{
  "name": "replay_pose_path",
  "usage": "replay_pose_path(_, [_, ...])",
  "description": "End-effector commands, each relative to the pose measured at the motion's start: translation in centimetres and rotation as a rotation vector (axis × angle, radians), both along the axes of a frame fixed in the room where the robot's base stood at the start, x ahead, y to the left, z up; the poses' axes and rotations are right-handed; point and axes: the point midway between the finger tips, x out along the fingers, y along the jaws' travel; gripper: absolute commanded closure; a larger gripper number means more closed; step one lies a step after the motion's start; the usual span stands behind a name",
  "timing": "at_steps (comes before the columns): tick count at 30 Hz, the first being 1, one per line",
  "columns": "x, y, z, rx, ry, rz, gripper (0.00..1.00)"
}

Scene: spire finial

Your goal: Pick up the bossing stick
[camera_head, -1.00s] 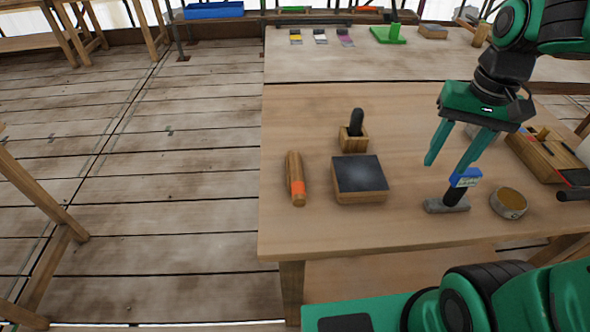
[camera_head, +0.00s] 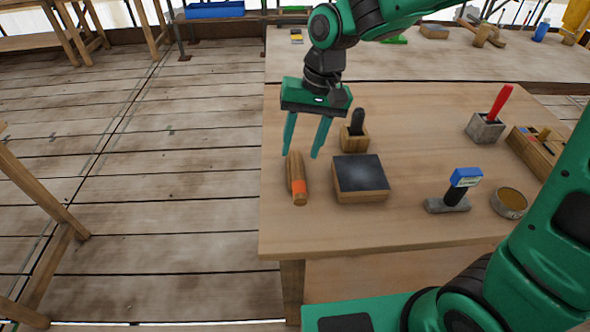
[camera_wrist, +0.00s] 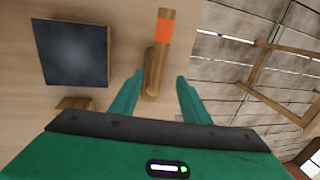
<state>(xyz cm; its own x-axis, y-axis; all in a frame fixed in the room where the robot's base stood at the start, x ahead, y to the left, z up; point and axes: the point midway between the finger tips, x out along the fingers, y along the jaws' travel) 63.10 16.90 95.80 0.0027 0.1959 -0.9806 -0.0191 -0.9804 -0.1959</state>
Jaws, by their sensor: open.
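The bossing stick appears to be the wooden bar with an orange band (camera_head: 297,175), lying on the table near its left edge in the head view. In the wrist view the wooden stick (camera_wrist: 156,65) lies between and beyond my fingertips, its orange band farther away. My gripper (camera_head: 302,155) is open and empty, above the stick's far end. In the wrist view my gripper (camera_wrist: 158,80) has one finger on each side of the stick's line, with gaps on both sides. I cannot tell the exact height above the stick.
Right of the stick is a dark-topped wooden block (camera_head: 360,175), with a wooden holder (camera_head: 354,140) carrying a dark handle behind it. Farther right are a blue-topped tool (camera_head: 458,185), a round tin (camera_head: 509,202) and a grey holder with a red handle (camera_head: 485,127). The table's front is clear.

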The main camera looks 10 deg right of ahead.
Motion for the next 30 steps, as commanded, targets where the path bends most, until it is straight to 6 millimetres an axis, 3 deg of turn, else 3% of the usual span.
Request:
replay_pose_path(13, [0.0, 0.6, -4.9, -0.002, 0.002, -0.001, 0.58])
replay_pose_path(22, [0.0, 0.7, -5.3, -0.001, 0.0, -0.001, 0.58])
replay_pose_path(23, [0.0, 0.7, -5.3, -0.001, 0.0, -0.001, 0.6])
replay_pose_path(28, [0.0, 0.7, -5.3, -0.001, 0.0, -0.002, 1.0])
replay_pose_path(30, [0.1, 0.7, -5.3, -0.001, -0.001, -0.002, 1.0])
